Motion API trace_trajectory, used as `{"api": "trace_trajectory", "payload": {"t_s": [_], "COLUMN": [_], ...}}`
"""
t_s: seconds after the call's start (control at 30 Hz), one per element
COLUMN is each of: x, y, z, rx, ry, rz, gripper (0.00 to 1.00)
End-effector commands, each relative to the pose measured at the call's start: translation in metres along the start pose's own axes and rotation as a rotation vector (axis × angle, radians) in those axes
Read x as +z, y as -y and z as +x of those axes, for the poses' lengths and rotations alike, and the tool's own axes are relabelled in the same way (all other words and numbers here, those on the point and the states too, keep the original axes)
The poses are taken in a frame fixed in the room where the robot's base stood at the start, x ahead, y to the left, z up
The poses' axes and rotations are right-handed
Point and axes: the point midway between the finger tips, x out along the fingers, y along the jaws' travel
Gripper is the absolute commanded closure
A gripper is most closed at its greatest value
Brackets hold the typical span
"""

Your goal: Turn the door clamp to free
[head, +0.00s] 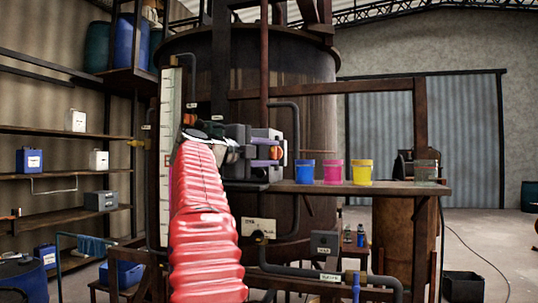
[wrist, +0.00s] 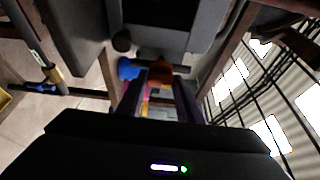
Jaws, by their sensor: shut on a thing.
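An orange handle (head: 276,153), which I take for the door clamp, shows at the end of my gripper (head: 266,158), in front of the big dark vat (head: 300,70). In the wrist view, the two dark fingers of my gripper (wrist: 160,92) close on an orange-red piece (wrist: 159,72), the same handle. My wrist and red sleeved arm hide much of the clamp's mounting and the door. The exact angle of the clamp cannot be told.
A shelf right of my gripper holds a blue pot (head: 305,172), a magenta pot (head: 334,172), a yellow pot (head: 362,172) and a greenish glass pot (head: 426,172). A tall white scale (head: 170,150) stands left of my arm. Pipes run below the shelf.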

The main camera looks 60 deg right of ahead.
Motion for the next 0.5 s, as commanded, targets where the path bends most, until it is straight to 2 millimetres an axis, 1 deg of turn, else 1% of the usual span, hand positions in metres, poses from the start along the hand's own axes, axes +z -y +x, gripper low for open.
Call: {"api": "trace_trajectory", "payload": {"t_s": [0.03,0.07,0.1,0.33,0.5], "x": [-0.0003,-0.0003,-0.0002,-0.0002,-0.0002], "y": [-0.0052,-0.0053,-0.0053,-0.0033,-0.0022], "z": [0.0015,0.0015,0.0016,0.001,0.0007], "rx": [0.011,0.011,0.011,0.006,0.004], "ry": [-0.006,-0.006,-0.006,-0.004,-0.003], "rz": [-0.002,-0.002,-0.002,-0.002,-0.002], "gripper": [0.9,0.9,0.64,0.48,0.48]}}
